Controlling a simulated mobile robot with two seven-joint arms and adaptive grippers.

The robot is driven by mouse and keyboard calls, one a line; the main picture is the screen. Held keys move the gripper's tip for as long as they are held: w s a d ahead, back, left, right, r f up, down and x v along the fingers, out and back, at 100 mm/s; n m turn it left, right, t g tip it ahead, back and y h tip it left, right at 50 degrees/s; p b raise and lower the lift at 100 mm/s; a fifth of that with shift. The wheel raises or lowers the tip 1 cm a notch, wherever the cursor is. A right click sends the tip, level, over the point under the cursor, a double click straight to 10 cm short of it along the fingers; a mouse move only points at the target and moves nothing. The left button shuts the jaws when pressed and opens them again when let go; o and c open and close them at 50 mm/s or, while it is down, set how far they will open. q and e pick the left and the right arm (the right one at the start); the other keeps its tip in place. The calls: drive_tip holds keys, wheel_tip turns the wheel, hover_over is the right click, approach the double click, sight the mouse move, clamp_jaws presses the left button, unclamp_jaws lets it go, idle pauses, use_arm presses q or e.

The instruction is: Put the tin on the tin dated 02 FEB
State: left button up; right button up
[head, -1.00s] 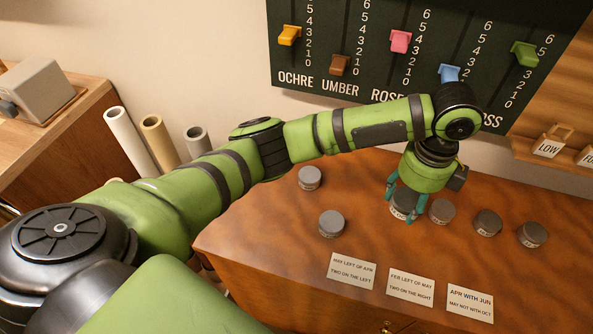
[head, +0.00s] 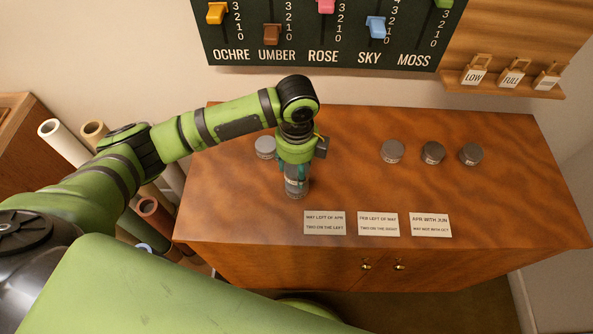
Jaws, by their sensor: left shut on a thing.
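My left gripper (head: 296,174) points down over the left part of the table, its teal fingers shut on a grey tin (head: 296,171). The held tin is mostly hidden by the fingers and the wrist. Right below it shows another grey tin (head: 297,188), standing on the table. The two look lined up, one over the other; I cannot tell whether they touch. The date labels are too small to read, so I cannot tell which tin is 02 FEB. My right gripper is not in view.
Another grey tin (head: 265,147) stands behind, left of the gripper. Three more tins, left (head: 392,152), middle (head: 433,153) and right (head: 471,154), stand in a row to the right. Three cards (head: 378,224) lie along the front of the wooden table (head: 520,200). A slider board (head: 330,45) hangs behind.

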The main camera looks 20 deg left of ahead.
use_arm(q)
wheel_tip(320, 180, down, 4)
drive_tip(key=shift+r+p, duration=0.25)
drive_tip(key=shift+p, duration=0.2)
drive_tip(key=shift+f, duration=0.2)
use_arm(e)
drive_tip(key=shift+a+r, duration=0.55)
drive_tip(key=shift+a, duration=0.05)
use_arm(q)
drive_tip(key=shift+f, duration=0.15)
drive_tip(key=o, duration=1.2)
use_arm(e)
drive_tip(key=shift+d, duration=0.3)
